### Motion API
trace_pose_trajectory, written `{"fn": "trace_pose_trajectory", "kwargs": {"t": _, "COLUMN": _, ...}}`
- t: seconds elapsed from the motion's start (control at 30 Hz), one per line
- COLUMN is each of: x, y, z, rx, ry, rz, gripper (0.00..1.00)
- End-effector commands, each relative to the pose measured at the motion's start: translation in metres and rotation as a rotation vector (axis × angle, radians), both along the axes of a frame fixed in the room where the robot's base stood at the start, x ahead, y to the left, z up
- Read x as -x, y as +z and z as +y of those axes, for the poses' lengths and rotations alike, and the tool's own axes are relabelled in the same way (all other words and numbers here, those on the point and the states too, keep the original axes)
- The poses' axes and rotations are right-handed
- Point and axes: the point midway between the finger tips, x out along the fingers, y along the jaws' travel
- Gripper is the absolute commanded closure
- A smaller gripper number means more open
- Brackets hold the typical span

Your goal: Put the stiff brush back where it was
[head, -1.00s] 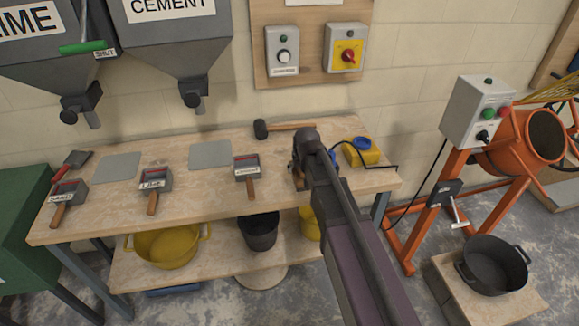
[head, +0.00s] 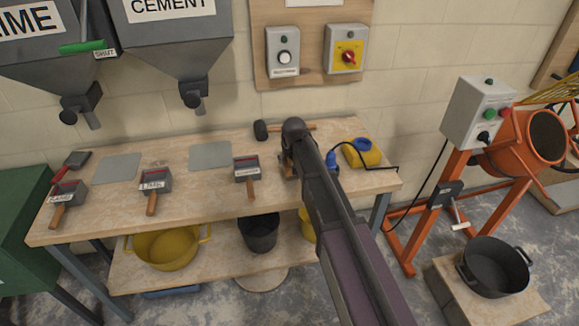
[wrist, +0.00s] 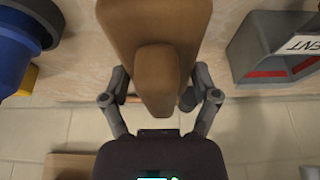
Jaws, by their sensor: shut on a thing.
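The stiff brush (wrist: 150,30) shows in the wrist view as a brown wooden block with a raised, tapering part in the middle. My gripper (wrist: 160,97) is shut on it, with one finger on each side. The bristles are hidden in this view. Below it in the wrist view the workbench top (head: 215,190) is seen; I cannot tell whether the brush touches it. In the head view my arm covers most of the gripper and brush, at the right part of the bench.
A cement scoop (head: 247,170) lies left of my gripper, a hammer (head: 262,130) behind. A blue object (head: 332,162) and a yellow box (head: 362,153) with a cable stand to the right. Lime (head: 153,180) and sand (head: 68,195) scoops lie further left.

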Motion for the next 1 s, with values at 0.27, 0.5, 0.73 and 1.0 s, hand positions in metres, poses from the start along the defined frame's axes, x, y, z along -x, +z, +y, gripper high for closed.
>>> {"fn": "trace_pose_trajectory", "kwargs": {"t": 0.27, "x": -0.003, "y": -0.025, "z": 0.002, "rx": 0.000, "ry": 0.000, "rz": 0.000, "gripper": 0.60}}
{"fn": "trace_pose_trajectory", "kwargs": {"t": 0.5, "x": -0.003, "y": -0.036, "z": 0.002, "rx": 0.000, "ry": -0.001, "rz": 0.000, "gripper": 0.60}}
{"fn": "trace_pose_trajectory", "kwargs": {"t": 0.73, "x": -0.003, "y": -0.035, "z": 0.001, "rx": 0.000, "ry": -0.001, "rz": 0.000, "gripper": 0.60}}
{"fn": "trace_pose_trajectory", "kwargs": {"t": 1.0, "x": -0.003, "y": -0.039, "z": 0.001, "rx": 0.000, "ry": -0.001, "rz": 0.000, "gripper": 0.60}}
